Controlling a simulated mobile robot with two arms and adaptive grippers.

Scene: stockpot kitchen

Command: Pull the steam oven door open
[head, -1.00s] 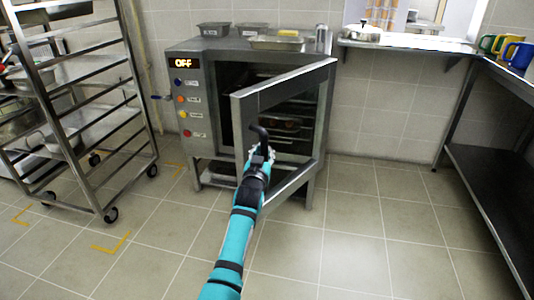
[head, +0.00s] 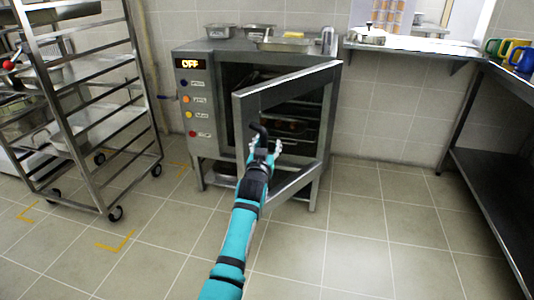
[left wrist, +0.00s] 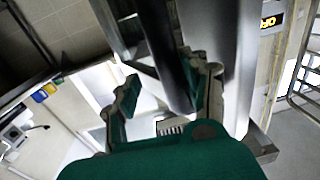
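The steam oven (head: 195,148) stands against the back wall, with "OFF" lit on its panel. Its framed door (head: 290,82) is swung well open toward me from the right side, and dark racks show inside. A black curved handle (head: 258,130) is on the door's free left edge. My left gripper (head: 264,146) is at the handle, fingers spread open. In the left wrist view the two green-backed fingers (left wrist: 160,70) are apart, with a dark grey metal part (left wrist: 165,40) between and beyond them. Whether a finger touches the handle cannot be told. My right gripper is out of view.
A wheeled rack (head: 85,125) stands left of the oven. Metal pans (head: 283,44) sit on the oven top. A steel shelf (head: 410,43) is on the back wall, and a dark-shelved table (head: 490,175) with mugs (head: 520,58) is at right. Tiled floor (head: 370,240) is clear.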

